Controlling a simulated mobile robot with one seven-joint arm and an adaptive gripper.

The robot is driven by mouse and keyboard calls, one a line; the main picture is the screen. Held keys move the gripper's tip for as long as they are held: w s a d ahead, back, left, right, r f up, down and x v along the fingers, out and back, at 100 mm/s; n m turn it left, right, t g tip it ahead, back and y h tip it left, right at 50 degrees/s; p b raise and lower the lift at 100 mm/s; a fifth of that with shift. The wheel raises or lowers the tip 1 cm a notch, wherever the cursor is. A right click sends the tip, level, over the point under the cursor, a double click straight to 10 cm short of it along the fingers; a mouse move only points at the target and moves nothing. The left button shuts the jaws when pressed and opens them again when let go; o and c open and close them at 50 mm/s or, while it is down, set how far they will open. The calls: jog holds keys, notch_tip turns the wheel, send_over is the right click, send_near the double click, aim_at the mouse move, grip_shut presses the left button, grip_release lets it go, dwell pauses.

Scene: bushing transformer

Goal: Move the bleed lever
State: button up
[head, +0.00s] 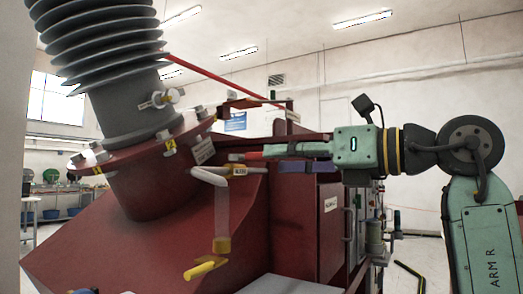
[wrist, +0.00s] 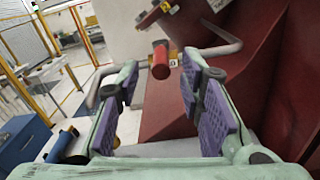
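A red lever (head: 252,155), likely the bleed lever, points at my gripper from a small brass valve (head: 238,171) on a pale bent pipe. In the wrist view the red lever (wrist: 161,62) shows end-on, centred in the gap between my fingertips. My gripper (head: 275,152) reaches in from the right at the lever's height. In the wrist view my gripper (wrist: 160,75) is open, with purple pads on both sides and clear space around the lever. I see no contact; how far the lever reaches between the fingers is hard to tell.
A sloped dark red transformer body (head: 150,250) fills the lower left, with a grey ribbed bushing (head: 105,45) above. A red cabinet (head: 328,215) stands below my arm. A blue bin (wrist: 25,140) stands left in the wrist view.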

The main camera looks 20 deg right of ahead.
aim_at(248, 157)
jog(key=p+x, duration=0.1)
jog(key=x, duration=0.4)
jog(key=shift+w+a, duration=0.1)
jog(key=shift+w, duration=0.1)
jog(key=shift+c, duration=0.5)
grip_shut()
